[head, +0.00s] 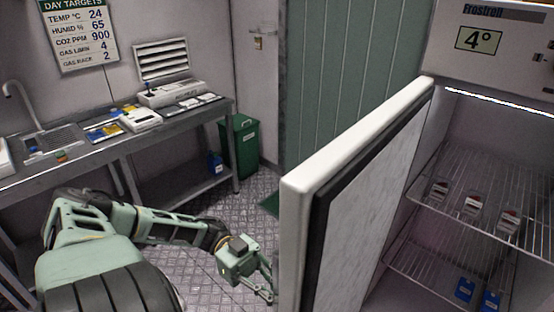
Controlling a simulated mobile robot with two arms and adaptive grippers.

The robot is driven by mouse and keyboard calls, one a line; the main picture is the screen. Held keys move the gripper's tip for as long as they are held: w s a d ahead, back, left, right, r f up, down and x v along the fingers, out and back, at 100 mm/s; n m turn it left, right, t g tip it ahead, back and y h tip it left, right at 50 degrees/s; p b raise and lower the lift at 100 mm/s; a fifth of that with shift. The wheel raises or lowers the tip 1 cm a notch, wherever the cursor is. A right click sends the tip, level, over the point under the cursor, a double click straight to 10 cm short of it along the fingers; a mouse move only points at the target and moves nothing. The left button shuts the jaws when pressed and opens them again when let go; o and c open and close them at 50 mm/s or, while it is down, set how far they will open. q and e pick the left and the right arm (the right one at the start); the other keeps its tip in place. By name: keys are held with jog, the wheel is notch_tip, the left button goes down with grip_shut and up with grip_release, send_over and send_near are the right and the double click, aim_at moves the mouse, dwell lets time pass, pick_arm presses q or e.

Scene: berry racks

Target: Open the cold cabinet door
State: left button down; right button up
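The cold cabinet (490,60) stands at the right, with a display reading 4°. Its door (375,170) stands swung open toward me, with the white edge, dark seal and pale inner face in view. The lit inside shows wire shelves (485,185) with several small packs (472,206) and blue items (465,289). My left gripper (265,287) is low, just left of the door's near edge, on its outer side. Its fingertips are small and close to the door edge, so I cannot tell if they touch it or how far they are spread. My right gripper is not in view.
A metal bench (110,150) with a sink, trays and a device runs along the left wall. A green bin (242,148) stands at its end. A green strip curtain or panel (345,70) is behind the door. Patterned floor between bench and door is clear.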

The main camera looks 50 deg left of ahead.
pick_arm(q)
jog(key=shift+s+f, duration=0.1)
jog(key=shift+f, duration=0.05)
jog(key=c, duration=1.7)
grip_release()
jog(key=a, duration=0.8)
jog(key=s+a, duration=0.1)
jog(key=a, duration=0.3)
